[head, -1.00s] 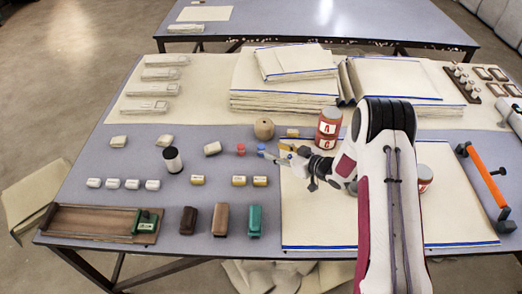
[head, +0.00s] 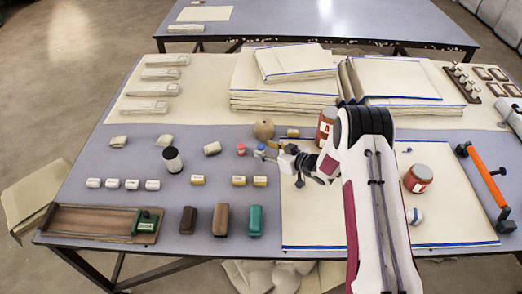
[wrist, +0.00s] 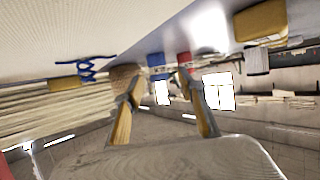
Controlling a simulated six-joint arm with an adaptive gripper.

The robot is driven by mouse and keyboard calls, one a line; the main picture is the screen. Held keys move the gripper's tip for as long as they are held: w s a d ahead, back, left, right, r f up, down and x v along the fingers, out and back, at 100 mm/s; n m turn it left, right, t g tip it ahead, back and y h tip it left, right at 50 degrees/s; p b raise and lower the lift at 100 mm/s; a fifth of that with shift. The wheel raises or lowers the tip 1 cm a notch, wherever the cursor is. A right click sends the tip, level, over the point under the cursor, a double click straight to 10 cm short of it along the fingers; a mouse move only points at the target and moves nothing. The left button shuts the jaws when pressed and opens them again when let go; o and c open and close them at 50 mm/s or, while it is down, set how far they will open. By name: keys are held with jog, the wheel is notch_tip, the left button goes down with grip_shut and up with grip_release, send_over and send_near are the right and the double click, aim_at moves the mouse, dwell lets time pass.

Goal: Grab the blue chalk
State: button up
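The blue chalk (head: 260,147) is a small blue piece on the grey table, just right of a red piece (head: 241,149). My gripper (head: 268,152) is low over the table, with its tips right beside the blue chalk. In the wrist view the blue chalk (wrist: 157,65) shows between the two open fingers (wrist: 163,80), near their tips. The red piece (wrist: 185,62) is close to the right-hand finger there. The fingers look apart from the blue chalk; the exact gap cannot be told.
A round wooden ball (head: 264,129) and a tan block (head: 292,133) lie just behind. Yellow blocks (head: 260,181) sit in front. A red-labelled can (head: 326,125) stands behind my wrist, and another can (head: 417,179) stands right of my arm. Cloth stacks (head: 285,95) fill the back.

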jog(key=shift+x, duration=0.9)
grip_shut()
